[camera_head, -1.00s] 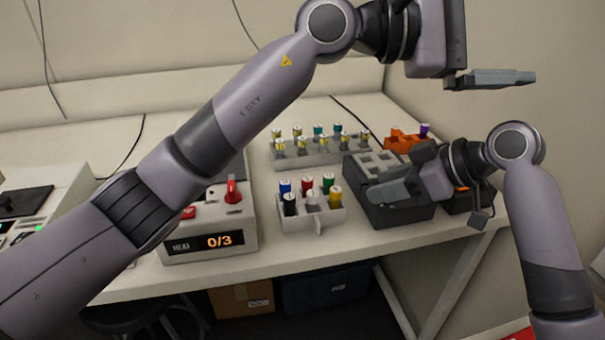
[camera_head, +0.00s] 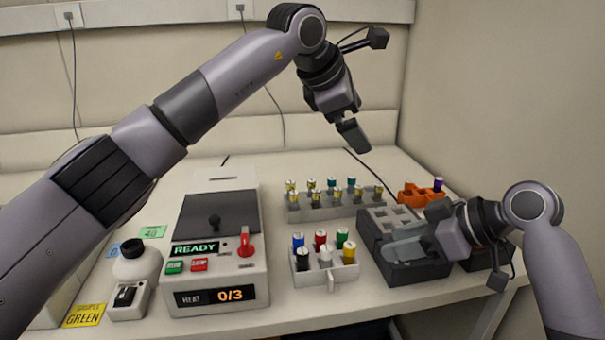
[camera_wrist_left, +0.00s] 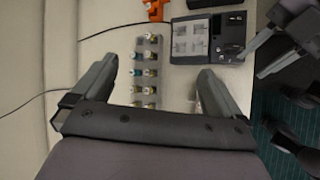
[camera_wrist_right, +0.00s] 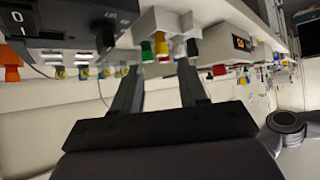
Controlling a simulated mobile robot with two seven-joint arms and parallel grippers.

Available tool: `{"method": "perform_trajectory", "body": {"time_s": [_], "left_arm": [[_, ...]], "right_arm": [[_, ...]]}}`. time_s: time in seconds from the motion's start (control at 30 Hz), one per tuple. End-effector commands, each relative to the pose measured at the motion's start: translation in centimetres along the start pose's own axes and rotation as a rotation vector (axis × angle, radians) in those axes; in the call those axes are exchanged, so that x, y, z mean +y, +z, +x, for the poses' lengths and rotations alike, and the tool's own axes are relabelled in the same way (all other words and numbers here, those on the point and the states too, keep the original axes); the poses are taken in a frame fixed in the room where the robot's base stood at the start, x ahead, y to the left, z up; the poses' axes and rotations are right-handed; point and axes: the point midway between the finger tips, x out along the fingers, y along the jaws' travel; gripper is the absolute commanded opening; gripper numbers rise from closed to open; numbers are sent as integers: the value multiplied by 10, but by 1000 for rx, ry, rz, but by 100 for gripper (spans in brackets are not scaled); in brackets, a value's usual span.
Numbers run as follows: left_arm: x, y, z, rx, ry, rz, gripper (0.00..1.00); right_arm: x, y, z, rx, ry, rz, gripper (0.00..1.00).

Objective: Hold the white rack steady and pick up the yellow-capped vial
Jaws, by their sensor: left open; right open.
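The white rack (camera_head: 338,274) stands near the table's front edge in the head view. It holds upright vials with blue, red, green, black, white and yellow caps. The yellow-capped vial (camera_head: 349,250) is in the front row at the right end. In the right wrist view, which looks upside down, the yellow cap (camera_wrist_right: 162,44) shows beyond the fingers. My right gripper (camera_head: 393,243) is open and empty, right of the white rack and over the dark block. My left gripper (camera_head: 355,135) is open, pointing down, high above the back of the table; its spread fingers show in the left wrist view (camera_wrist_left: 155,88).
A grey rack (camera_head: 335,213) with several vials stands behind the white rack. A dark grey block (camera_head: 415,270) with square wells is close on the right. An orange rack (camera_head: 412,196) holds a purple-capped vial. A heater device (camera_head: 215,265) reading READY and 0/3 stands left, near a white bottle (camera_head: 137,262).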

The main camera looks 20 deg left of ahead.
Motion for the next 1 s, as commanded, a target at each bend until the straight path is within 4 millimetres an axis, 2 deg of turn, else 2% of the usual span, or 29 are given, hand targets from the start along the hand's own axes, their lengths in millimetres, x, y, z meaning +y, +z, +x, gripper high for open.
{"method": "perform_trajectory", "body": {"time_s": [0.03, 0.1, 0.2, 0.3, 0.4, 0.67, 1.0], "left_arm": [[-17, -21, 17, 69, -66, -37, 100], [-42, -48, 34, 166, -155, -91, 100], [-76, -84, 52, 299, -267, -157, 100], [-104, -112, 62, 414, -354, -208, 100], [-124, -133, 66, 502, -415, -244, 100], [-147, -155, 76, 580, -467, -274, 100], [-170, -176, 111, 578, -465, -273, 100]], "right_arm": [[0, 0, 0, 0, 0, 0, 43], [0, 0, 0, 0, 0, 0, 43], [0, 0, 0, 0, 0, 0, 43], [0, 0, 0, 0, 0, 0, 43], [0, 0, 0, 0, 0, 0, 43], [0, 0, 0, 0, 0, 0, 43], [0, 0, 0, 0, 0, 0, 43]]}}
